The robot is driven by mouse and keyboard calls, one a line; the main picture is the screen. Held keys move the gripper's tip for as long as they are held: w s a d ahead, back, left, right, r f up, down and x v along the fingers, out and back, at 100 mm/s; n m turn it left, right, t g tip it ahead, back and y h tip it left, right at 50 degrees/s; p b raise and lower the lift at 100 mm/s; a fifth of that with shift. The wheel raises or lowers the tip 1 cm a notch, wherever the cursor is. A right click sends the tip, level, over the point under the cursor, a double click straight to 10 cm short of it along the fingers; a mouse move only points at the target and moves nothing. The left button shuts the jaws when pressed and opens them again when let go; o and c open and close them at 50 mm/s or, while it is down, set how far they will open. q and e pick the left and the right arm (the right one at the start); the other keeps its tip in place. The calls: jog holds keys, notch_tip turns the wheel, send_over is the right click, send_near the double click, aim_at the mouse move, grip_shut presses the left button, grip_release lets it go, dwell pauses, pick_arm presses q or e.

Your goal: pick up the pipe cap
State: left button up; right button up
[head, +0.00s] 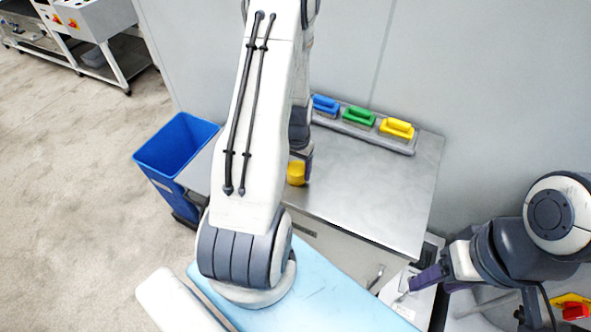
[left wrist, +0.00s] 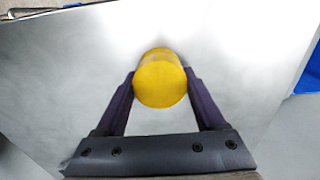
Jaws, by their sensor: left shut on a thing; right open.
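The pipe cap (left wrist: 160,80) is a yellow, round-ended piece between the two fingers of my left gripper (left wrist: 160,85) in the left wrist view. Both fingers touch its sides. In the head view the yellow cap (head: 296,173) shows at the end of my left arm, over the left part of the metal table. My left gripper's fingers are mostly hidden there behind the arm. Whether the cap touches the tabletop is hard to tell. My right gripper (head: 405,291) is at the lower right in the head view, away from the cap, with nothing seen in it.
A metal table (head: 390,200) has bare room right of the cap. A grey holder (head: 408,149) at its back carries blue, green and yellow brushes (head: 397,128). A blue bin (head: 172,150) stands left of the table. A light blue surface (head: 330,295) lies in front.

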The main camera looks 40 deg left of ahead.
aim_at(300, 167)
pick_arm(q)
jog(key=shift+r, duration=0.1)
jog(key=shift+r, duration=0.4)
jog(key=r, duration=0.1)
jog(key=r+b, duration=0.1)
jog(key=r, duration=0.1)
jog(key=shift+w+d+r+b, duration=0.2)
jog(key=shift+w+d+b, duration=0.1)
jog(key=shift+b, duration=0.1)
jog(key=w+d+r+b, duration=0.2)
jog(key=w+d+r, duration=0.4)
jog(key=d, duration=0.3)
jog(key=shift+r, duration=0.35)
